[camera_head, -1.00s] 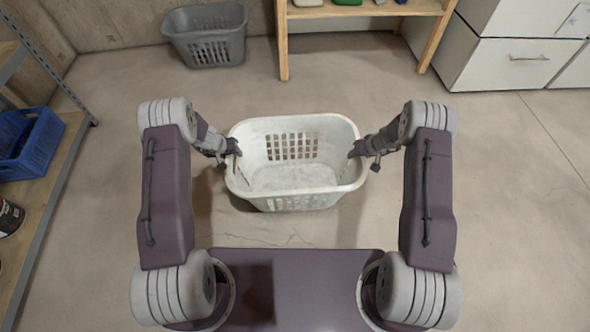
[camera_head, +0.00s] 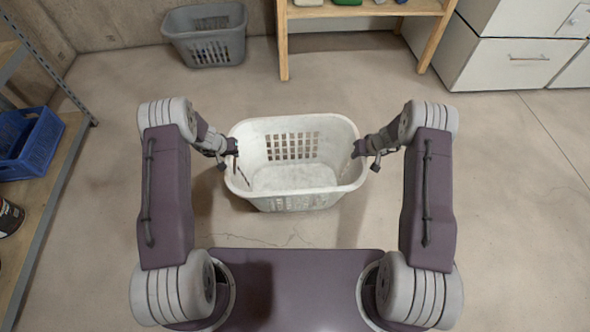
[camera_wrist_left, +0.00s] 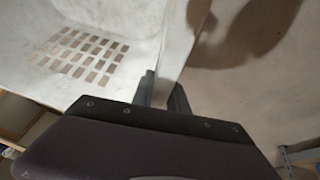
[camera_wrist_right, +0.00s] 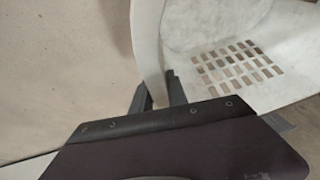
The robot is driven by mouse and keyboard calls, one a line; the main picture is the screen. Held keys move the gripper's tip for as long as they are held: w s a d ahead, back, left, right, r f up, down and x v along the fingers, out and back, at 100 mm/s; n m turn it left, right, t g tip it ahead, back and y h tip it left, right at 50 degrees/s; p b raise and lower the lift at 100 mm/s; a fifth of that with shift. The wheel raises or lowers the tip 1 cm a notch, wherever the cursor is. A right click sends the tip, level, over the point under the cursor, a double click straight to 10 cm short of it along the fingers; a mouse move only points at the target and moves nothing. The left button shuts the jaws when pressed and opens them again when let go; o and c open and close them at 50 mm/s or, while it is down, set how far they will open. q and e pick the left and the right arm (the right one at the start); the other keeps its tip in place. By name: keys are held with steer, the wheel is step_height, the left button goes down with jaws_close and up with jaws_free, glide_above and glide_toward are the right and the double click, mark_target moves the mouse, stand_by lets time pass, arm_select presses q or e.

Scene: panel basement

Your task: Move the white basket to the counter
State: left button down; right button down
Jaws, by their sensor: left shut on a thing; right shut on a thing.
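The white basket (camera_head: 295,204) is upright and empty in front of me in the head view, with slotted openings in its walls. My left gripper (camera_head: 236,150) is shut on its left rim. My right gripper (camera_head: 357,150) is shut on its right rim. In the left wrist view the basket wall (camera_wrist_left: 130,22) runs between the two fingers (camera_wrist_left: 163,92). In the right wrist view the rim (camera_wrist_right: 148,50) passes between the fingers (camera_wrist_right: 160,92). A shadow lies on the floor beside the basket. No surface in view is clearly the counter.
A grey basket (camera_head: 207,50) stands by the back wall. A wooden shelf (camera_head: 365,10) is at the back, white cabinets (camera_head: 515,62) at the back right. A metal-framed shelf (camera_head: 48,190) with a blue crate (camera_head: 38,150) is at the left. The floor around is clear.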

arm_select(q)
steer(key=shift+r, duration=0.1)
stand_by(0.8)
